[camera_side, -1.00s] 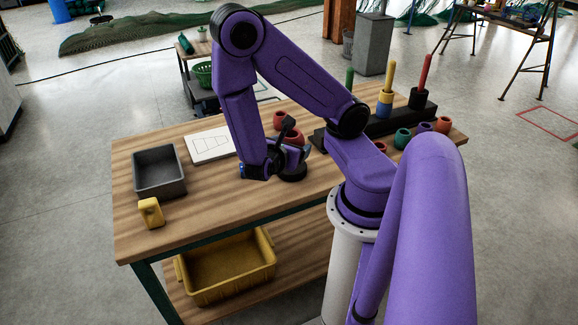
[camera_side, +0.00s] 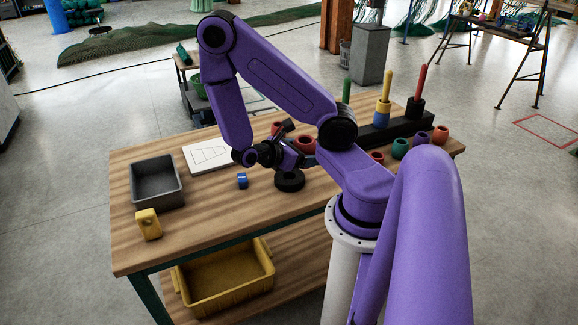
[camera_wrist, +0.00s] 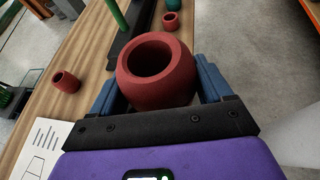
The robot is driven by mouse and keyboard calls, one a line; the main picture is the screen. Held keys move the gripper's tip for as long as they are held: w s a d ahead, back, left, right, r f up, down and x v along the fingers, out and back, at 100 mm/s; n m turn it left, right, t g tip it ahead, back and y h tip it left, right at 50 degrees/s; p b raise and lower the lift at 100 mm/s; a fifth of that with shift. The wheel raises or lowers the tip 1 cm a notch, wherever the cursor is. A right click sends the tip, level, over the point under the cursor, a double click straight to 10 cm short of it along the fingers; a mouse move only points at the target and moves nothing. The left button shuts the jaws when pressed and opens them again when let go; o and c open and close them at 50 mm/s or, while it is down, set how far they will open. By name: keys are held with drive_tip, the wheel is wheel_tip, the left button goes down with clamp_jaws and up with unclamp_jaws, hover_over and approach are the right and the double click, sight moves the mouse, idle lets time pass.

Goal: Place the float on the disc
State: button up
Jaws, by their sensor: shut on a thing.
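My gripper (camera_side: 305,156) is shut on a thick-walled red float (camera_wrist: 157,72) with a round hole through it. In the wrist view the blue fingers hold it from both sides. In the side view the float (camera_side: 305,145) shows just above and behind the black disc (camera_side: 290,181), partly hidden by my gripper. The disc lies on the table and has a raised middle. The float looks apart from it; its exact height is hard to tell. The disc is not visible in the wrist view.
A black rack (camera_side: 380,133) with upright pegs and several loose rings is at the right.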

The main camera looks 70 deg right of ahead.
drive_tip(key=shift+w+d+f, duration=0.6)
drive_tip(key=shift+w+d, duration=0.3)
drive_tip(key=shift+d, duration=0.05)
drive_tip(key=w+d+f, duration=0.1)
drive_tip(key=f, duration=0.1)
drive_tip(key=w+d+f, duration=0.3)
drive_tip(key=f, duration=0.1)
drive_tip(key=shift+w+d+f, duration=0.25)
drive_tip(key=shift+w+d, duration=0.05)
drive_tip(key=shift+d, duration=0.1)
drive_tip(key=shift+w+d+f, duration=0.1)
drive_tip(key=shift+f, duration=1.55)
drive_tip(key=shift+f, duration=0.15)
drive_tip(key=o, duration=1)
